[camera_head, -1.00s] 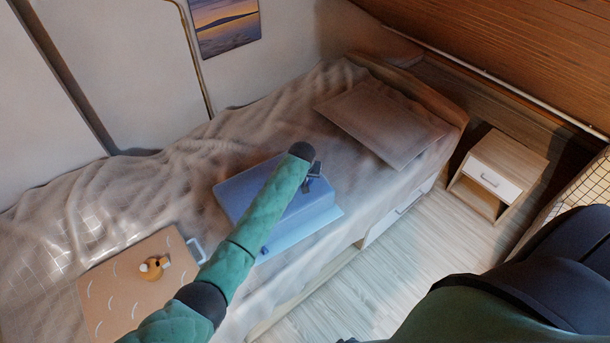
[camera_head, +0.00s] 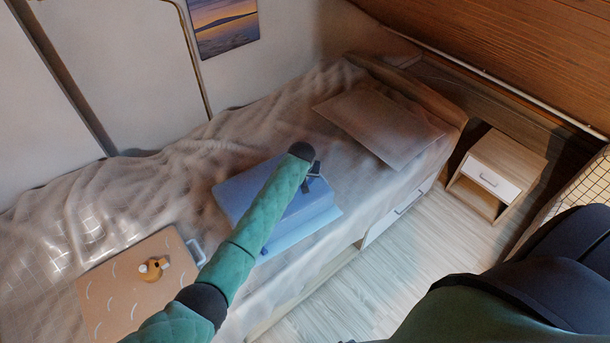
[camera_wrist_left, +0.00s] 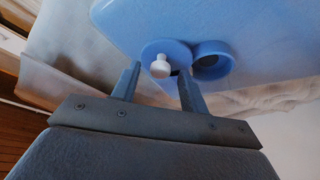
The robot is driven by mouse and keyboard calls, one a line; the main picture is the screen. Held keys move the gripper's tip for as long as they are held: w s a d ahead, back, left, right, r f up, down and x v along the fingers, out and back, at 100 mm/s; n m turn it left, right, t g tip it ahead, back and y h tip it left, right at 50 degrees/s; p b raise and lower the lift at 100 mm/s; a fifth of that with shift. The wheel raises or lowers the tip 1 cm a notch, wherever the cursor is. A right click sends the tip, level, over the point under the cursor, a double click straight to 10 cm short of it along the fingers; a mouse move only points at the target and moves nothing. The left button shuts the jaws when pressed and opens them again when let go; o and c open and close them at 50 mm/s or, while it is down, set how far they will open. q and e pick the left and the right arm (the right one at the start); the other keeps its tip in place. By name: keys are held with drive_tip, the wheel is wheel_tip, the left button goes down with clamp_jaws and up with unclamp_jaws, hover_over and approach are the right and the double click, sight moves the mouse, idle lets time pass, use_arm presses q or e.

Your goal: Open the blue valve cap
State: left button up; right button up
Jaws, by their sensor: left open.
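A blue box-shaped object (camera_head: 238,188) lies on the bed, partly hidden behind my left arm. In the left wrist view, its blue surface (camera_wrist_left: 265,22) carries a round blue cap (camera_wrist_left: 152,50) with a white knob (camera_wrist_left: 160,67). Beside the cap is a raised blue ring (camera_wrist_left: 213,60) with a dark hollow. I cannot tell how the cap is joined to the ring. My left gripper (camera_wrist_left: 162,80) is open, its fingers either side of the white knob. In the head view the gripper (camera_head: 313,176) is at the box's right end. My right gripper is out of view.
A brown board (camera_head: 120,290) with a small orange-brown object (camera_head: 153,268) lies on the bed at the left. A pillow (camera_head: 378,125) lies beyond the box. A nightstand (camera_head: 500,170) stands on the floor at the right, with bare floor (camera_head: 420,240) before it.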

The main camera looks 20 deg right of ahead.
use_arm(q)
drive_tip(key=shift+s+r, duration=0.1)
drive_tip(key=shift+r, duration=0.2)
drive_tip(key=b+v, duration=0.2)
drive_tip(key=v, duration=0.5)
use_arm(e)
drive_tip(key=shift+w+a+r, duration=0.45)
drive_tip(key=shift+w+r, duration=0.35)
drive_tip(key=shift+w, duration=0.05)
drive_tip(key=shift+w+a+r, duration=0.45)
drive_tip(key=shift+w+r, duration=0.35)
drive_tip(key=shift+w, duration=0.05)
use_arm(q)
drive_tip(key=shift+f, duration=0.1)
